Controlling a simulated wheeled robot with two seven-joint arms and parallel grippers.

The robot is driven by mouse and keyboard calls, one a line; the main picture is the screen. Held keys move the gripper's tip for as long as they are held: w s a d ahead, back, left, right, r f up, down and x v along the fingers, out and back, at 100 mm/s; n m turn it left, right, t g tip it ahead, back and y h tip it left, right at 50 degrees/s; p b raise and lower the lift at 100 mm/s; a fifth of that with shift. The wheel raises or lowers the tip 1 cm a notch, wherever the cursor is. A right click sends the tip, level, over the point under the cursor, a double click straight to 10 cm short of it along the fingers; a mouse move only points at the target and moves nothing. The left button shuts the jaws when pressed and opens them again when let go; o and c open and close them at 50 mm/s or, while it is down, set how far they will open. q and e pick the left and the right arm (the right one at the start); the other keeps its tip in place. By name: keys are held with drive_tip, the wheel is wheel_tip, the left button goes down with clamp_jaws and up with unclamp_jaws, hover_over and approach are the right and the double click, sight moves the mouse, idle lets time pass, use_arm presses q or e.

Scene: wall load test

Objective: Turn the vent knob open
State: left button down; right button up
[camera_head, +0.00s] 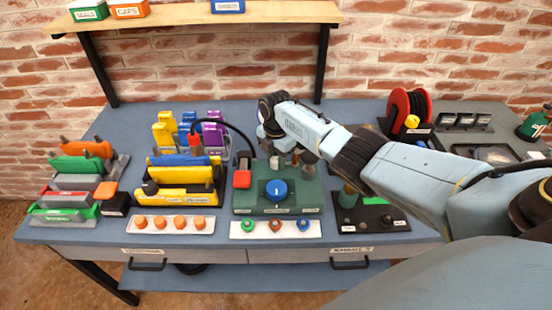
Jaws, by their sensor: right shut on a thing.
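A green box (248,204) stands on the blue bench, with a large blue round knob (276,188) on its top and a label along its front. My right gripper (287,162) reaches in from the right over the back part of the box, behind the blue knob. It is shut on a small fitting there, which looks like the vent knob. The gripper hides most of it, so its turn position cannot be told. A red block (242,179) sits at the box's left end. My left gripper is not in view.
A white strip (262,233) with small coloured knobs lies in front of the box. A dark panel (372,217) and a red reel (405,105) are to the right.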

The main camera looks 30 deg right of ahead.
sight(276, 160)
idle(0.4)
drive_tip(key=o, duration=1)
drive_tip(key=shift+r, duration=0.1)
wheel_tip(276, 160, up, 13)
drive_tip(key=shift+r+p, duration=0.15)
drive_tip(key=shift+p, duration=0.8)
